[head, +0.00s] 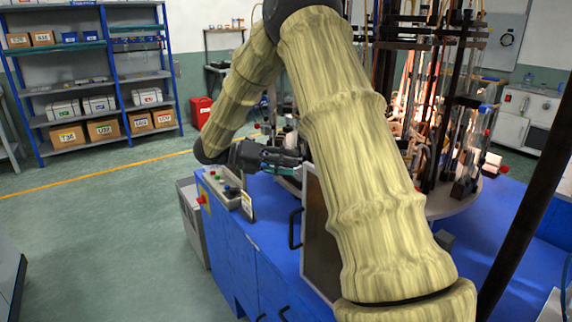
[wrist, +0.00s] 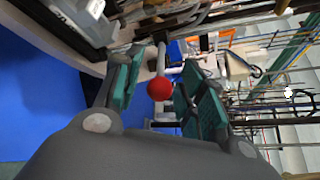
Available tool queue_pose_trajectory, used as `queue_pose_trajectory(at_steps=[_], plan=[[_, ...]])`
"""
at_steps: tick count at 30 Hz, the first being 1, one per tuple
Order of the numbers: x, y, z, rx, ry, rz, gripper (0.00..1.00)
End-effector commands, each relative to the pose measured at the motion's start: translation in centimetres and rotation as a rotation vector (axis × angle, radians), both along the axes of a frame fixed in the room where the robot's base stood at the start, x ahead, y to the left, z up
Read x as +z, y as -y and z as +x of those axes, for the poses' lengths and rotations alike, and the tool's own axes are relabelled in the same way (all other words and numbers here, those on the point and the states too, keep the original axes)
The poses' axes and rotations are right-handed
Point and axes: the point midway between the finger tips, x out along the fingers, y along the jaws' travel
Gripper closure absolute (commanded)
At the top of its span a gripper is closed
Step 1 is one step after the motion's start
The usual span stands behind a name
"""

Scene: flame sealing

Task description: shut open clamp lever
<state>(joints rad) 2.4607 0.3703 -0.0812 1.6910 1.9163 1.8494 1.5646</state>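The clamp lever shows in the wrist view as a pale metal rod ending in a red ball knob (wrist: 160,88). The knob appears between the two teal-padded fingers of my gripper (wrist: 161,73), with a visible gap on both sides. My gripper is open and holds nothing. In the head view my gripper (head: 284,158) is over the blue machine bench, beside the burner carousel (head: 440,110). I cannot make out the lever there; my arm covers that part. How deep the knob sits between the fingers is unclear.
The blue bench (head: 237,245) carries a control box (head: 222,188) with buttons at its left end. The carousel has many upright rods, glass tubes and glowing flames close to my arm. A blue shelf rack (head: 115,80) stands far left. The floor at left is clear.

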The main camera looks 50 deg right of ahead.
Motion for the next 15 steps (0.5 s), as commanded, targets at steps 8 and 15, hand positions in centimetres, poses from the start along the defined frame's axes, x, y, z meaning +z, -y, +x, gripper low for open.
queue_pose_trajectory(at_steps=[8, 15], plan=[[0.0, -0.2, 0.1, 0.003, -0.001, 0.001, 0.56], [0.3, -1.4, 1.3, 0.002, -0.001, 0.0, 0.56]])
